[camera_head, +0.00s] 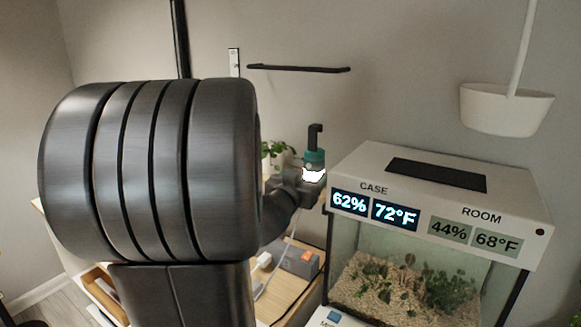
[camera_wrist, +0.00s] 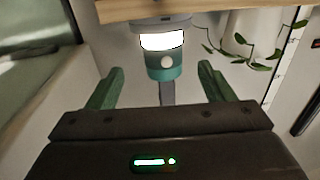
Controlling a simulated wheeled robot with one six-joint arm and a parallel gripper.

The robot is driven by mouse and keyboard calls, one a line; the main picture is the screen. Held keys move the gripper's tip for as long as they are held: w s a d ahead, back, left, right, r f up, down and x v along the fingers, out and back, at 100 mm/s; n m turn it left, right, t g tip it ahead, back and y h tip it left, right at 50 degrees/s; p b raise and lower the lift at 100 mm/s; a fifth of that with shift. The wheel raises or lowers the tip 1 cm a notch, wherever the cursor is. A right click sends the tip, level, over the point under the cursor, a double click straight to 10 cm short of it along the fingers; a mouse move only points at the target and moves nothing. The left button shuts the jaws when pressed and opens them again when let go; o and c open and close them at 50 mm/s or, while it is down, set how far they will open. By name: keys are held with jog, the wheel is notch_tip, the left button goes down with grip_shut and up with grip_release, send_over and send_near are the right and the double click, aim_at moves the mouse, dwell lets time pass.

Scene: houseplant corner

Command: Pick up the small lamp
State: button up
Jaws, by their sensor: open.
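The small lamp (camera_head: 315,157) has a teal cap, a glowing white band and a dark hooked handle on top. In the head view its lower part is hidden behind the dark end of my arm. In the wrist view the lamp (camera_wrist: 165,70) appears upside down, its base against a wooden surface (camera_wrist: 140,10) at the top edge. My gripper (camera_wrist: 160,67) is open, with one green finger on each side of the lamp's teal cap and handle. A gap shows on both sides, and neither finger visibly touches the lamp. How deep the lamp sits between the fingers is hard to tell.
A glass case (camera_head: 420,275) with a white display top (camera_head: 440,205) stands close on the right. A potted plant (camera_head: 274,150) is behind the lamp; its trailing leaves (camera_wrist: 240,50) show in the wrist view. A grey box (camera_head: 299,260) sits on a lower wooden surface (camera_head: 283,290).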

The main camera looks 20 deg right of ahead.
aim_at(311, 168)
jog(key=x, duration=0.8)
jog(key=shift+w+d, duration=0.1)
jog(key=shift+w, duration=0.3)
jog(key=c, duration=1.2)
